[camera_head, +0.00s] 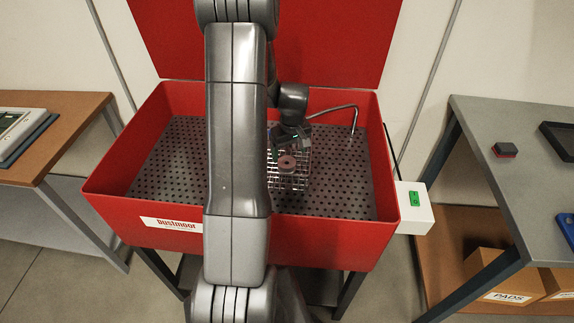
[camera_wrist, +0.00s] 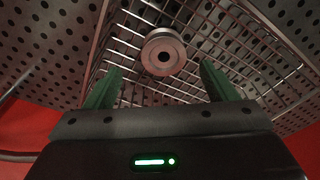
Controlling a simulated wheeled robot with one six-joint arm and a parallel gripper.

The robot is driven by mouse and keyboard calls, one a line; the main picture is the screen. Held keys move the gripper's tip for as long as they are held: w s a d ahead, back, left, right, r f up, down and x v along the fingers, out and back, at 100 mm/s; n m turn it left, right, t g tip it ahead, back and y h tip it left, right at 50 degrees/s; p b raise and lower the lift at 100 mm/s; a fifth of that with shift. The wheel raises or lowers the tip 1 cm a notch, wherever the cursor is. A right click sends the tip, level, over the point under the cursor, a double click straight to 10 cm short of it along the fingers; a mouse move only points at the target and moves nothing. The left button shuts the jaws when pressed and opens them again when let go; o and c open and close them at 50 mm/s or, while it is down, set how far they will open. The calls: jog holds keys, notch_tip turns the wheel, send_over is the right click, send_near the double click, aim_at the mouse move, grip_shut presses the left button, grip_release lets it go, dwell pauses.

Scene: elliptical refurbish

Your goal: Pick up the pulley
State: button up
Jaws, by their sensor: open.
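The pulley (camera_head: 287,163) is a small round brownish-pink disc with a dark centre hole. It lies in a wire basket (camera_head: 297,182) inside the red parts washer. In the wrist view the pulley (camera_wrist: 164,52) shows ahead of my gripper (camera_wrist: 162,82), a little beyond the green fingertips and roughly midway between them. My gripper is open and empty, with the fingers apart and not touching the pulley. In the head view my gripper is just behind the pulley and partly hidden by my arm.
The red washer (camera_head: 355,240) has raised walls, a perforated floor (camera_head: 340,190) and a bent metal spout (camera_head: 335,110). A white box with a green switch (camera_head: 414,199) is on its right side. A grey table (camera_head: 530,190) stands right, a wooden-topped table (camera_head: 60,125) left.

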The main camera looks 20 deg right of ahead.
aim_at(287, 162)
jog(key=shift+w+a+f+p, duration=0.15)
jog(key=shift+f+p, duration=0.1)
jog(key=shift+f, duration=1.15)
jog(key=shift+w+a+f+p, duration=0.15)
jog(key=shift+f+p, duration=0.1)
jog(key=shift+f, duration=1.15)
jog(key=c, duration=1.1)
